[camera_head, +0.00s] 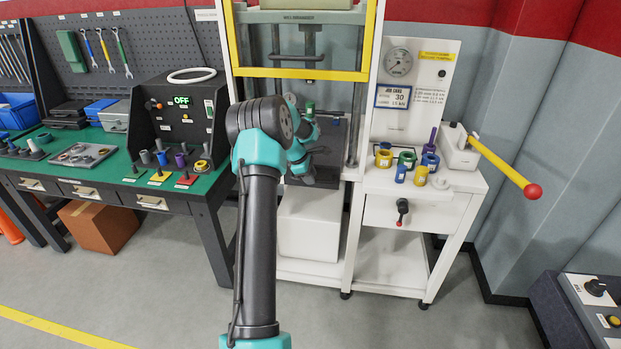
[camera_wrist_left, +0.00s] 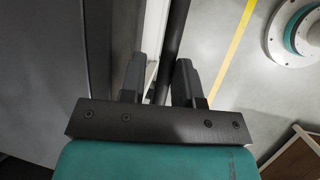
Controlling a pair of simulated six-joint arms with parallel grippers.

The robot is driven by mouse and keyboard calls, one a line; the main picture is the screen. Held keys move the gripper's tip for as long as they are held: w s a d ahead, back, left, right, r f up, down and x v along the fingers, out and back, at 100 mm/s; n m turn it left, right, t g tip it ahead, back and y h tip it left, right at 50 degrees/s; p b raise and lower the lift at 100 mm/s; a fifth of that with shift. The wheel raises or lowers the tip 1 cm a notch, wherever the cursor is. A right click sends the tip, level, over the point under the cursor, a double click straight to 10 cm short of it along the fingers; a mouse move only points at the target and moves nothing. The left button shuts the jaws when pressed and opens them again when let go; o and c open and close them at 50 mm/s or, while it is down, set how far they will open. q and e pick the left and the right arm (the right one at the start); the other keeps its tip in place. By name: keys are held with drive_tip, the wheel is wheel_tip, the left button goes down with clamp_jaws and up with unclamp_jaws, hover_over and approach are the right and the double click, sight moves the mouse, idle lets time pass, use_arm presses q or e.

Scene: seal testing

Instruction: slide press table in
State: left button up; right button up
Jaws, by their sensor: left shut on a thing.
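The press (camera_head: 370,40) stands in the middle of the head view, with a yellow crossbar across its frame. A dark surface shows low between its columns, mostly hidden behind my left arm, so I cannot clearly make out the press table. My left gripper (camera_wrist_left: 160,80) reaches in at the press front; in the head view its fingers are hidden by my wrist. In the left wrist view a dark bar (camera_wrist_left: 174,45) runs between the two fingers, and the gripper is shut on it. My right gripper is out of view.
A white cart (camera_head: 415,212) right of the press carries several coloured rings and a lever with a yellow handle (camera_head: 497,163). At left is a green-topped workbench (camera_head: 110,180) with a control box reading OFF (camera_head: 180,115). A cardboard box (camera_head: 98,227) sits under it.

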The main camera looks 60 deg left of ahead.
use_arm(q)
drive_tip(key=o, duration=0.3)
drive_tip(key=shift+o, duration=0.2)
drive_tip(key=v, duration=1.7)
drive_tip(key=shift+r, duration=0.15)
